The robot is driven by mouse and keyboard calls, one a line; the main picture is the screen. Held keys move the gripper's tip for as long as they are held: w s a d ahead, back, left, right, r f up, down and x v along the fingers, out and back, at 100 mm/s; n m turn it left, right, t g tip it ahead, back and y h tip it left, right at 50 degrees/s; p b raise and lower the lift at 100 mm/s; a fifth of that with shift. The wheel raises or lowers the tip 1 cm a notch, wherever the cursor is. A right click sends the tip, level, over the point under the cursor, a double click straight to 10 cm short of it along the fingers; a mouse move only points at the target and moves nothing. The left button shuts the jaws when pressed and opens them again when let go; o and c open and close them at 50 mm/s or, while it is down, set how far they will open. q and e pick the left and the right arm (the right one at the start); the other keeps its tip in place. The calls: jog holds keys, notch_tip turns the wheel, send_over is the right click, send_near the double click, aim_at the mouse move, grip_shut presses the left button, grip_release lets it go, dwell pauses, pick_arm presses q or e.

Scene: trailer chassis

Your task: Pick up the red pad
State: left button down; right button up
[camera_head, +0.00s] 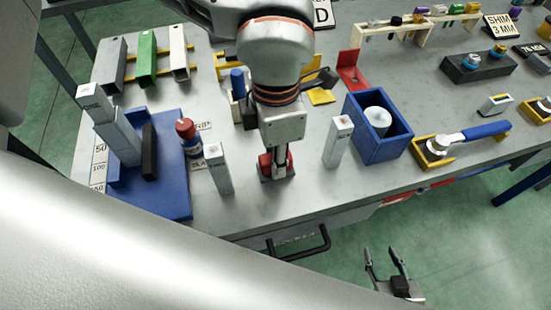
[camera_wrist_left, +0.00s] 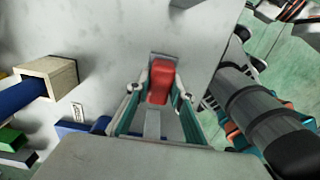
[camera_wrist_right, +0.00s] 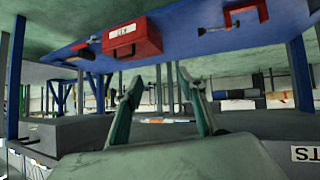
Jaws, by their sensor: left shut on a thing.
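The red pad (camera_wrist_left: 161,81) is between the fingers of my left gripper (camera_wrist_left: 160,98) in the left wrist view, with a grey piece around its far end. In the head view the red pad (camera_head: 265,163) shows partly, low over the bench near its front edge, with the gripper (camera_head: 277,165) pointing down onto it. The left gripper is shut on the pad. I cannot tell whether the pad touches the bench top. My right gripper (camera_head: 388,268) is open and empty, away from the bench's front edge. Its spread fingers also show in the right wrist view (camera_wrist_right: 162,100).
A blue fixture (camera_head: 178,180) and a grey upright block (camera_head: 217,168) stand left of the left gripper. A white upright block (camera_head: 337,142) and a blue box (camera_head: 398,133) stand right. A yellow holder with a blue-handled tool (camera_head: 480,132) lies farther right.

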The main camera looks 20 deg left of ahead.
pick_arm(q)
notch_tip(320, 180, up, 19)
jog(key=p, duration=0.1)
jog(key=shift+f, duration=0.1)
jog(key=c, duration=2.6)
grip_release()
jog(key=shift+c, duration=0.7)
jog(key=shift+s, duration=0.1)
